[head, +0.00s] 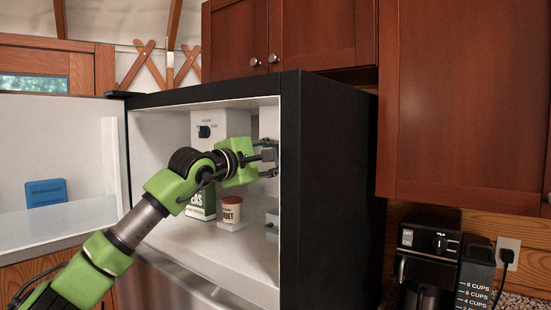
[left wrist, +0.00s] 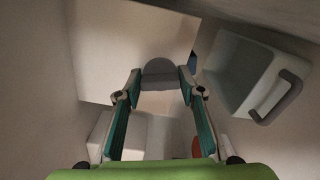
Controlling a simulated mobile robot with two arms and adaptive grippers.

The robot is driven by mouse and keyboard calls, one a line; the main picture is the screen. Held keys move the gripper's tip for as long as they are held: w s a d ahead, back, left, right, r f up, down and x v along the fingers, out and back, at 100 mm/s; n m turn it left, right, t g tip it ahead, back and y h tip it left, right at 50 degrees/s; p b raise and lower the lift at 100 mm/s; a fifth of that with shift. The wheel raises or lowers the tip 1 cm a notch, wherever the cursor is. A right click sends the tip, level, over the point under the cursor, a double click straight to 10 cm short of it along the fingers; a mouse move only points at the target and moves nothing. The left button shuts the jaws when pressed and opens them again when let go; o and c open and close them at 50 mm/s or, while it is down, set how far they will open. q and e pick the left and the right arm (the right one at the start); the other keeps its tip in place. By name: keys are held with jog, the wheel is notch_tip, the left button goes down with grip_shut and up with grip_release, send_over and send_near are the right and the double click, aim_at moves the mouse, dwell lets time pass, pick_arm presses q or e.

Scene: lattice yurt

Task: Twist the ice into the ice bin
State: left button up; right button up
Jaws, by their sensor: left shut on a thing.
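My left gripper (head: 268,157) reaches into the open freezer, near its right inner wall. In the left wrist view its two fingers (left wrist: 160,92) are closed on the sides of a grey rounded knob (left wrist: 160,73). The knob sits on the front of a pale box (left wrist: 135,35), whose upper part also shows in the head view (head: 269,122). The ice bin (left wrist: 235,75), a pale grey-green box with a grey handle, is beside the knob in the wrist view. In the head view a grey part of it (head: 272,225) shows low at the freezer's right side. My right gripper is not in view.
A green-and-white carton (head: 201,203) and a sorbet tub (head: 231,212) stand on the freezer floor below my arm. A dial box (head: 205,131) is on the back wall. The open door (head: 60,150) at left holds a blue item (head: 46,193). A coffee maker (head: 428,258) stands at right.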

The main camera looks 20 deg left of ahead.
pick_arm(q)
jog(key=m, duration=0.4)
jog(key=shift+f+m, duration=0.1)
jog(key=shift+m, duration=0.3)
jog(key=shift+f+m+p, duration=0.15)
jog(key=shift+m+p, duration=0.15)
jog(key=shift+m, duration=0.95)
jog(key=shift+f+m+p, duration=0.1)
jog(key=shift+m+p, duration=0.15)
jog(key=shift+m, duration=1)
jog(key=shift+f, duration=0.1)
jog(key=o, duration=1.1)
jog(key=shift+c, duration=0.2)
jog(key=shift+o, duration=0.3)
jog(key=shift+s+r, duration=0.1)
jog(key=shift+r, duration=0.1)
jog(key=v, duration=1.2)
